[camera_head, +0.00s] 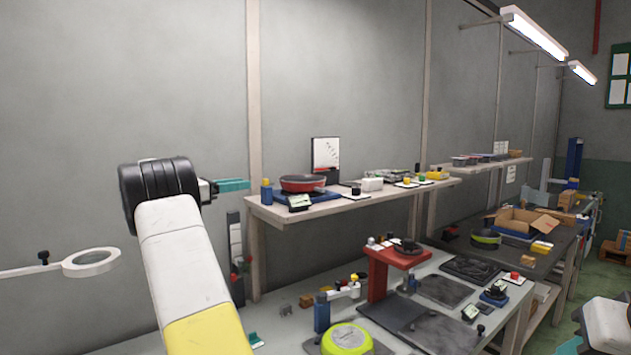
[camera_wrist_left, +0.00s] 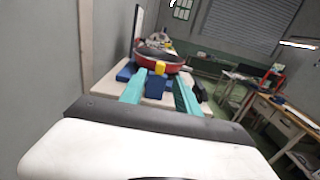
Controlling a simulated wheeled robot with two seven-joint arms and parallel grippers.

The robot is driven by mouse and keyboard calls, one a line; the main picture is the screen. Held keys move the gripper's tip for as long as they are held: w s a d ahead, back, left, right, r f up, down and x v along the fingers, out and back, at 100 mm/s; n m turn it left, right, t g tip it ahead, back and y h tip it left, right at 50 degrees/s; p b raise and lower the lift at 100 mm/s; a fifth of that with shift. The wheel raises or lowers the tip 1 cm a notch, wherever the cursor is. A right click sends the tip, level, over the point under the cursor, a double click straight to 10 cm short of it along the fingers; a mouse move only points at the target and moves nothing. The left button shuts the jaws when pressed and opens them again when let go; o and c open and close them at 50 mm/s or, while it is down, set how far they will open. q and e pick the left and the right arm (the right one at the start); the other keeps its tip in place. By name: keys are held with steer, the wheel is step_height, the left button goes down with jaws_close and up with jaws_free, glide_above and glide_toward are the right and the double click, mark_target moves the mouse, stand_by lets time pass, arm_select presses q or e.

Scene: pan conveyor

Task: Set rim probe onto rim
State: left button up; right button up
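A small blue block with a yellow cap, seemingly the rim probe (camera_head: 266,190), stands at the left end of the wall shelf. It also shows in the left wrist view (camera_wrist_left: 157,84), ahead and lined up between the two fingers. A red pan with a dark rim (camera_head: 303,182) sits on a blue base just right of it; it also shows in the left wrist view (camera_wrist_left: 160,61) behind the block. My left gripper (camera_head: 248,184) is open, its teal fingertips just left of the block. Contact cannot be judged. My right arm shows at the lower right; its fingers are unclear.
The shelf (camera_head: 370,200) also carries a white-labelled box (camera_head: 299,202) and an upright board (camera_head: 326,153). Below, a bench holds a lime-green pan (camera_head: 346,339) and a red press (camera_head: 388,270). A white ring (camera_head: 91,262) on an arm stands at left.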

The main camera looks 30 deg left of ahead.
mark_target(263, 181)
arm_select(q)
steer(key=x, duration=0.7)
steer(key=shift+w+d, duration=0.15)
steer(key=shift+w, duration=0.05)
jaws_close()
stand_by(1.2)
